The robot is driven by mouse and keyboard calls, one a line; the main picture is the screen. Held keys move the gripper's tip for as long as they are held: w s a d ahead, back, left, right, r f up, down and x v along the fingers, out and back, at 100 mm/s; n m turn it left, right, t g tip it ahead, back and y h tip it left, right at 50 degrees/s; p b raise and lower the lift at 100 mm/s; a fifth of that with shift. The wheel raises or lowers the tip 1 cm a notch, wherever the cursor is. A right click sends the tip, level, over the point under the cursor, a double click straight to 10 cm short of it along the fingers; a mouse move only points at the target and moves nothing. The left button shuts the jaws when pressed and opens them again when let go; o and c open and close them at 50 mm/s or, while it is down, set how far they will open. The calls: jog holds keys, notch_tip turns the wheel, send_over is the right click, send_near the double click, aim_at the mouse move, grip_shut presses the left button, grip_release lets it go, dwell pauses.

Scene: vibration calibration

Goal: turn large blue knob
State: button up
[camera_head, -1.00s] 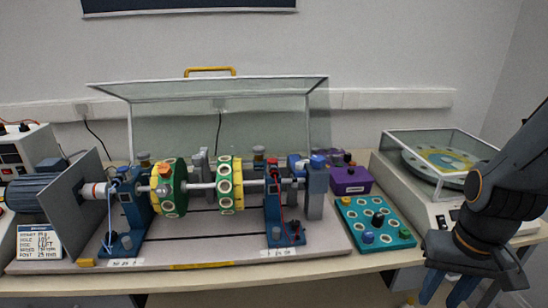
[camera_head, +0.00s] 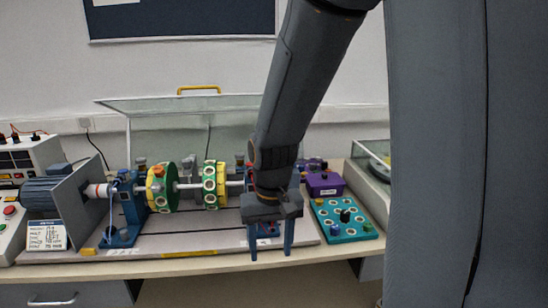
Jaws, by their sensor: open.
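My gripper (camera_head: 270,243) points down in front of the right part of the rotor rig. Its two blue fingers are apart with nothing held between them. My arm and gripper cover the rig's right end, including the blue post with a blue knob on top that shows in the earlier frame. A smaller blue knob (camera_head: 335,230) is in view on the teal tray (camera_head: 352,237), right of the gripper and apart from it. I cannot tell which of these is the large blue knob. The rig's green and yellow discs (camera_head: 161,187) are on a shaft to the left.
A clear guard with a yellow handle (camera_head: 199,89) stands open behind the rig. A purple box (camera_head: 325,185) sits behind the teal tray. A white control unit (camera_head: 32,160) stands at far left. My own column blocks the right side.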

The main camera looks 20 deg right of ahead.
jog(key=w+d+r+m+p, duration=0.1)
jog(key=w+d+r+m, duration=0.4)
jog(key=w, duration=0.4)
jog(key=w+d+r+m+p, duration=0.2)
jog(key=w+d+r+m, duration=0.3)
jog(key=w, duration=0.4)
jog(key=w+d+r+m+p, duration=0.2)
jog(key=w+d+r+m, duration=0.3)
jog(key=w+d, duration=0.3)
jog(key=shift+w+d+r+m+g, duration=0.15)
jog(key=shift+w+r+m, duration=0.05)
jog(key=shift+r, duration=0.2)
jog(key=shift+w+d+r+m+g, duration=0.15)
jog(key=shift+w+r+m, duration=0.05)
jog(key=shift+r, duration=0.2)
jog(key=shift+w+f+p, duration=0.1)
jog(key=shift+f+p, duration=1.55)
jog(key=shift+f, duration=2.15)
jog(key=c, duration=1.1)
